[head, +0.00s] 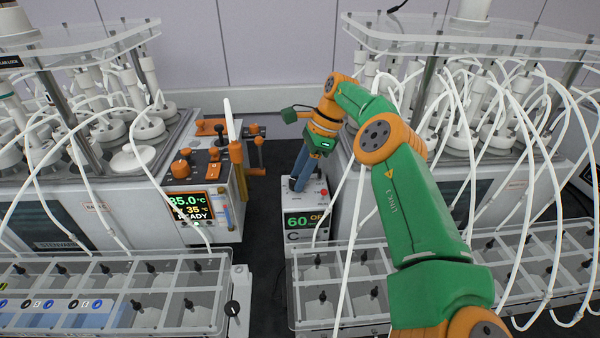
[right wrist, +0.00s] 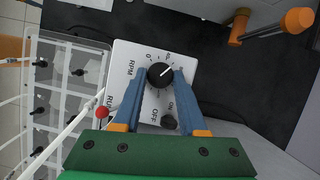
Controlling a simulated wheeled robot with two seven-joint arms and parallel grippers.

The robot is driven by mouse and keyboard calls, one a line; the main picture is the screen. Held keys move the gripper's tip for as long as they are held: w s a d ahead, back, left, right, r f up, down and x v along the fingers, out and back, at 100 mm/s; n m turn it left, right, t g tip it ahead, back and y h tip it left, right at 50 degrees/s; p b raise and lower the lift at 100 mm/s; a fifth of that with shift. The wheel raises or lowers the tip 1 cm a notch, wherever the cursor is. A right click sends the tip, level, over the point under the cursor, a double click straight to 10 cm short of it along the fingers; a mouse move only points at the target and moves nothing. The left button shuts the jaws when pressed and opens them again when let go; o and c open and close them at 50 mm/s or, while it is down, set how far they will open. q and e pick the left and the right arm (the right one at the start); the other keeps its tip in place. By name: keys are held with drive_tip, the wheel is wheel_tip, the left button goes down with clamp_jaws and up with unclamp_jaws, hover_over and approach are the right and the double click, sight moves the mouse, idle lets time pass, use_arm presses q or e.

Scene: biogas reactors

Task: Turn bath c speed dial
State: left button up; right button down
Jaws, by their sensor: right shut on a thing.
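The bath C speed dial (right wrist: 160,75) is a black round knob with a white pointer line on a white panel marked RPM. In the right wrist view my right gripper (right wrist: 161,80) has its two blue fingers on either side of the knob, shut on it. The pointer leans to the upper right. In the head view the right gripper (head: 299,183) reaches down onto the top of the white control box (head: 306,236), which shows 60, OFF and the letter C. The dial is hidden there behind the fingers. My left gripper does not show.
Left stands a unit with a display (head: 190,205) reading 35.0 °C and READY. Clear-lidded trays (head: 110,290) and white tubes crowd the front. Dark floor lies between the units.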

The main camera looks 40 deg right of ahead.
idle(0.4)
drive_tip(key=shift+c, duration=2.3)
unclamp_jaws()
